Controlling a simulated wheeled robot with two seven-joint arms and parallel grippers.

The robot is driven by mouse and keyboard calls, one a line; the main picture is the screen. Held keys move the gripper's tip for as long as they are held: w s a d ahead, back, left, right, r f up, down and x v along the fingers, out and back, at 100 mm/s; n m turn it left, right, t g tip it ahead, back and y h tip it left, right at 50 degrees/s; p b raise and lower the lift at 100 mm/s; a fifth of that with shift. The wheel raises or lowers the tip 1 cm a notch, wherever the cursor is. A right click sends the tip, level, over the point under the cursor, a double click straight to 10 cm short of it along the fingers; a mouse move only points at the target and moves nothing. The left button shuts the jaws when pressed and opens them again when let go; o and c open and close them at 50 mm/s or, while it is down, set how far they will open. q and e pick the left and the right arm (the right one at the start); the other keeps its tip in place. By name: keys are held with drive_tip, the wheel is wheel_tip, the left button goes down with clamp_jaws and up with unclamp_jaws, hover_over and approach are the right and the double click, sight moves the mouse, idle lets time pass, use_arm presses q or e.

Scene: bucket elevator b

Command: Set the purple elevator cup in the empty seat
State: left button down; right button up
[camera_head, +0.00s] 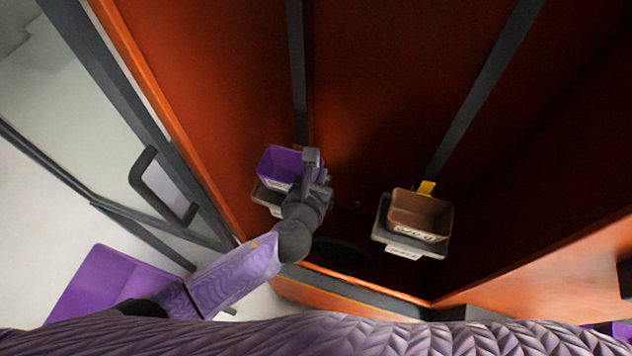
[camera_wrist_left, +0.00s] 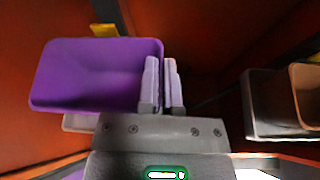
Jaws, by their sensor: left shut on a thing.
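The purple elevator cup (camera_head: 279,162) is inside the orange housing at the left belt, over a grey seat (camera_head: 268,197). I cannot tell whether the cup rests on that seat or hangs just above it. My left gripper (camera_head: 311,160) is shut on the cup's right wall, and the wrist hides part of the cup and seat. In the left wrist view the cup (camera_wrist_left: 95,75) lies left of the fingers (camera_wrist_left: 164,82), with its inside empty. My right gripper is not in view.
A brown cup (camera_head: 420,213) with a label sits in another grey seat (camera_head: 380,232) at the right belt. Orange housing walls (camera_head: 190,110) close in on both sides. A purple surface (camera_head: 108,285) shows lower left.

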use_arm(q)
wheel_tip(320, 180, down, 2)
drive_tip(key=shift+f+b, duration=0.1)
drive_tip(key=shift+b, duration=0.25)
drive_tip(key=shift+r, duration=0.2)
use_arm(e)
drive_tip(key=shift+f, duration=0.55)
use_arm(q)
drive_tip(key=c, duration=0.8)
unclamp_jaws()
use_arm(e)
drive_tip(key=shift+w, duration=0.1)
